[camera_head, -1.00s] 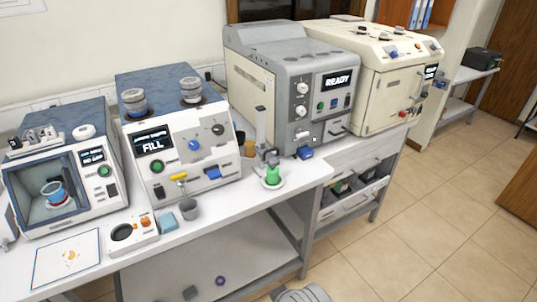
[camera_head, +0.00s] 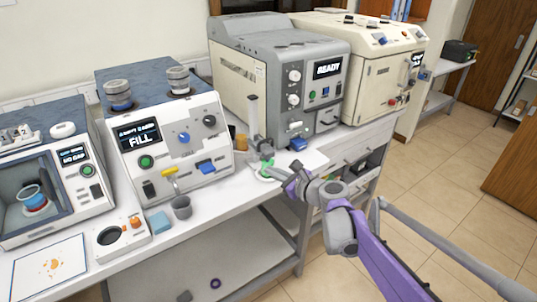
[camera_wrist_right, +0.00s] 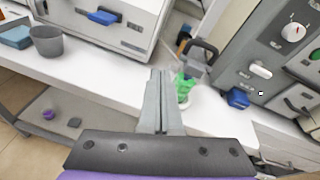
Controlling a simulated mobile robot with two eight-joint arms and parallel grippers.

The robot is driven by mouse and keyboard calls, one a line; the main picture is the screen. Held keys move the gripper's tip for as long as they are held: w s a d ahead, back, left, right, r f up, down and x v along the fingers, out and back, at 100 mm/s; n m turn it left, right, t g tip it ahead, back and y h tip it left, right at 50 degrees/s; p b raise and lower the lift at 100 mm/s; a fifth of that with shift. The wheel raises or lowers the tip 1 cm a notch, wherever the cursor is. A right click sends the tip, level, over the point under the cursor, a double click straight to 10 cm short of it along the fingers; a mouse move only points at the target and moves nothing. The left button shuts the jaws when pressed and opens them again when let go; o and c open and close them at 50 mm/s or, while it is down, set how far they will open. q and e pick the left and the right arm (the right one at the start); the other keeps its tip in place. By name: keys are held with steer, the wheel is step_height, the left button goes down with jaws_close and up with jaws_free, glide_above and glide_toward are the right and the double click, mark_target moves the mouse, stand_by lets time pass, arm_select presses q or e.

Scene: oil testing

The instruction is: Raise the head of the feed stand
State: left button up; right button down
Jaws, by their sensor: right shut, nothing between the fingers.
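My right gripper is shut and empty, just right of the green part in the head view. In the right wrist view its closed fingers (camera_wrist_right: 160,76) point toward the stand, with the green part (camera_wrist_right: 184,84) just right of the fingertips. I cannot tell whether they touch. My left gripper is not in view.
The FILL machine (camera_head: 190,148) stands left of the stand, and the grey READY machine (camera_head: 242,75) stands behind it. The bench's front edge runs below my right gripper.

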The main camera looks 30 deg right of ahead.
mark_target(267, 152)
steer(key=w+d+m+t+h, duration=0.1)
steer(key=w+d+m, duration=0.1)
steer(key=d+m, duration=0.3)
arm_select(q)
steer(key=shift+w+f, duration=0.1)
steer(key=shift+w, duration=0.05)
arm_select(e)
steer(key=shift+n, duration=0.4)
steer(key=w, duration=0.9)
steer(key=shift+w+a+f, duration=0.1)
steer(key=shift+a+f, duration=0.1)
steer(key=shift+r, duration=0.1)
arm_select(q)
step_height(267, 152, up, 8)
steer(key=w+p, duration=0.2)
steer(key=p, duration=0.4)
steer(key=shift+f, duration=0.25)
arm_select(e)
step_height(267, 152, up, 12)
steer(key=shift+d, duration=0.1)
